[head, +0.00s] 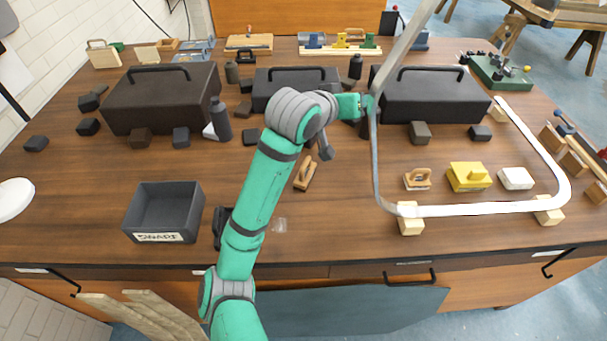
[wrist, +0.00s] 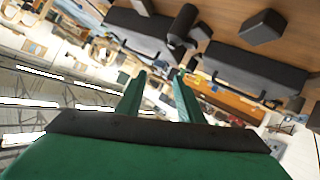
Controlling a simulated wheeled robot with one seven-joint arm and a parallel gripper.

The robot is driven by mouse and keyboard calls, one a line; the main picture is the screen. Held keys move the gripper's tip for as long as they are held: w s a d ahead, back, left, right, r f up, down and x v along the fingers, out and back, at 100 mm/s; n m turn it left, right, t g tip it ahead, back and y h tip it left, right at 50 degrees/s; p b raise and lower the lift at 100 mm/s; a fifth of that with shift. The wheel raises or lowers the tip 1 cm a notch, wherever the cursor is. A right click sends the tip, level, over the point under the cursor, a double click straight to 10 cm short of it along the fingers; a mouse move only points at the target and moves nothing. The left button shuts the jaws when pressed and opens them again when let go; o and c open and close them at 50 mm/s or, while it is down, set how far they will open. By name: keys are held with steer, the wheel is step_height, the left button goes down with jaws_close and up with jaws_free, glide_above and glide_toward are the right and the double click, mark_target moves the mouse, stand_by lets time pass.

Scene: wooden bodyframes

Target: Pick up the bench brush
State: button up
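My gripper (head: 366,105) is raised over the middle of the table, beside the pale bent strip, in the head view. In the wrist view its two green fingers (wrist: 160,75) stand apart with nothing between them. A small wooden-handled piece (head: 305,174) lies on the table right of my forearm, well nearer the front than my gripper; it may be the bench brush, but its bristles are not clear. A dark object (head: 219,226) beside the bin is partly hidden by my arm, and I cannot tell what it is.
A dark bin marked SWARF (head: 160,237) stands front left. Large dark cases (head: 165,98) line the back. A pale bent strip (head: 470,210) loops around the right side on wooden blocks, with a yellow block (head: 468,177) inside it. The front middle is mostly clear.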

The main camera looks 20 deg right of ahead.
step_height(320, 180, down, 4)
steer(key=s+a+m+g+y, duration=0.1)
steer(key=s+a+g+y, duration=0.1)
steer(key=a+y, duration=0.15)
steer(key=m+g+y, duration=0.1)
steer(key=y, duration=0.5)
glide_toward(305, 164)
steer(key=shift+x, duration=4.4)
jaws_close()
